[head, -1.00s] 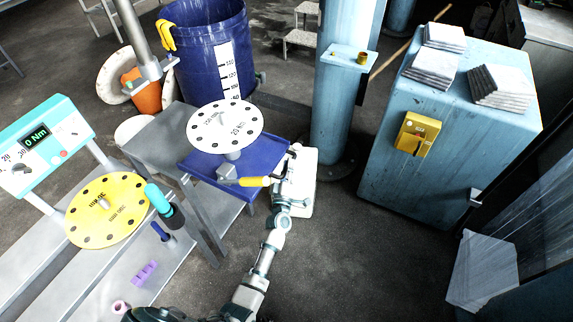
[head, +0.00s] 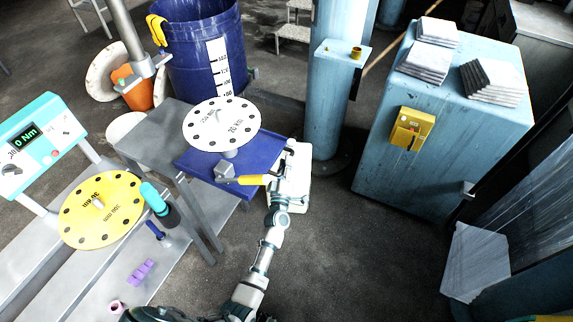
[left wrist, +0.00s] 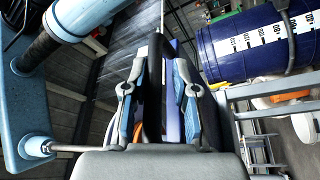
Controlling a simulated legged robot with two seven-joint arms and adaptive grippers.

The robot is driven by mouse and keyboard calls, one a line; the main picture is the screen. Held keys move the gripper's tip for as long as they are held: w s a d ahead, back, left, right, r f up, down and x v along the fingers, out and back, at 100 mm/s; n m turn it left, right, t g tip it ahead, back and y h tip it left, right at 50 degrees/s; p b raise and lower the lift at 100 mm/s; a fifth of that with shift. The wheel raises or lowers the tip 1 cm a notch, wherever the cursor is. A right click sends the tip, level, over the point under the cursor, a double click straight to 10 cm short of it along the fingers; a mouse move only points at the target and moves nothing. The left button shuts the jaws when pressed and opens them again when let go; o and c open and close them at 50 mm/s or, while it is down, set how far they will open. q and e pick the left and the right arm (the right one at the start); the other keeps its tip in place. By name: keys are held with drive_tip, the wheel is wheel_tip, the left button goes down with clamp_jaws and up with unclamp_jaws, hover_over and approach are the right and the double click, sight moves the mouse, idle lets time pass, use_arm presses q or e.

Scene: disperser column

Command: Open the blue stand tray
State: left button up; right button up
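The blue stand tray (head: 192,158) is a flat blue panel in the middle left of the head view, beside a grey metal stand. A white round plate with holes (head: 221,124) and a yellow-handled tool (head: 252,180) are above or on it. My left gripper (head: 277,180) is at the tray's right front edge, close to the yellow handle; contact cannot be made out. In the left wrist view its two fingers (left wrist: 160,85) stand apart, with a blue-violet strip between them. The fingertips are partly hidden. My right gripper is out of view.
A blue barrel (head: 195,50) stands behind the tray, and a light blue column (head: 330,100) to its right. A blue cabinet (head: 445,150) is farther right. A bench with a yellow disc (head: 103,215) is at left.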

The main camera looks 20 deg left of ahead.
use_arm(q)
drive_tip(key=shift+a, duration=0.15)
drive_tip(key=v, duration=1.2)
